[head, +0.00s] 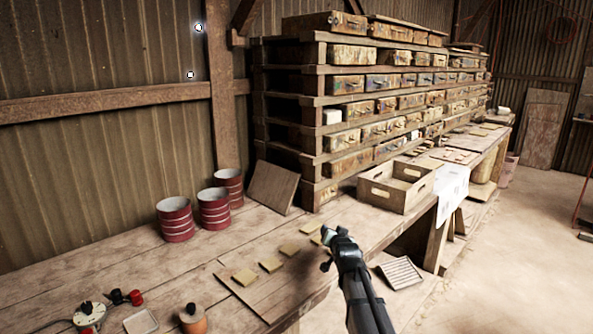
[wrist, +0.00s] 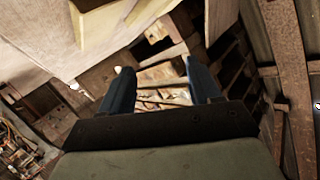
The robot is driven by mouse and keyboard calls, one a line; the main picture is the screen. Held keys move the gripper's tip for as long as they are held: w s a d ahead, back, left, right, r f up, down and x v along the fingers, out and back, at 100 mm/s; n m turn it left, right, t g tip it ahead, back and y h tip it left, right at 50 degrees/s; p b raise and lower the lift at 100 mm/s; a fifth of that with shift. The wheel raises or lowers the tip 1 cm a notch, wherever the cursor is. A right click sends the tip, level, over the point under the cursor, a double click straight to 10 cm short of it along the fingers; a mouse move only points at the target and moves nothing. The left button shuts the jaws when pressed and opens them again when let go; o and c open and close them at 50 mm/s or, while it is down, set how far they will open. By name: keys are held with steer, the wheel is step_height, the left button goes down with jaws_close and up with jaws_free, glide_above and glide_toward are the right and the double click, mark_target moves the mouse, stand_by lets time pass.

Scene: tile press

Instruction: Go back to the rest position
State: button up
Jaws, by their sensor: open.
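My gripper (head: 335,240) is raised over the front edge of the workbench (head: 100,262) in the head view. In the wrist view my gripper (wrist: 160,82) has its two fingers apart, with nothing between them but the distant shelves. Several small square tiles lie in a row on a thin board (head: 235,287) on the bench; the nearest tile (head: 245,276) is left of my gripper. I cannot make out a tile press.
Red tins (head: 176,220) stand at the back of the bench. A wooden crate (head: 395,187) sits to the right, before the drawer shelves (head: 340,110). An orange pot (head: 193,318) and a small tray (head: 141,322) are at the front left. A slatted tray (head: 401,272) lies lower, right of my arm.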

steer(key=s+d+f+m+g+h, duration=0.1)
steer(key=s+d+f+h, duration=0.2)
steer(key=d, duration=0.6)
steer(key=s+d+f+m+h, duration=0.1)
steer(key=s+d+f, duration=0.35)
steer(key=d, duration=0.45)
steer(key=s+d+f+g, duration=0.1)
steer(key=s+f+g, duration=0.3)
steer(key=f, duration=0.8)
steer(key=s+a+f+n+g+y, duration=0.1)
steer(key=s+a+f+g, duration=0.3)
steer(key=s+f, duration=0.75)
steer(key=s+a+f+n+g+y, duration=0.1)
steer(key=s+a+f+n+g, duration=0.2)
steer(key=s+f, duration=0.8)
steer(key=s+a+f+g, duration=0.2)
steer(key=s+f+g, duration=0.1)
steer(key=s, duration=0.7)
steer(key=s+a+f+n+g, duration=0.1)
steer(key=s+a+f+g, duration=0.2)
steer(key=s, duration=0.7)
steer(key=s+a+f+g+y, duration=0.1)
steer(key=s+f, duration=0.4)
steer(key=s, duration=0.6)
steer(key=shift+a+n+g, duration=0.3)
steer(key=shift+a+g, duration=0.45)
steer(key=shift+g, duration=0.45)
steer(key=shift+f, duration=0.1)
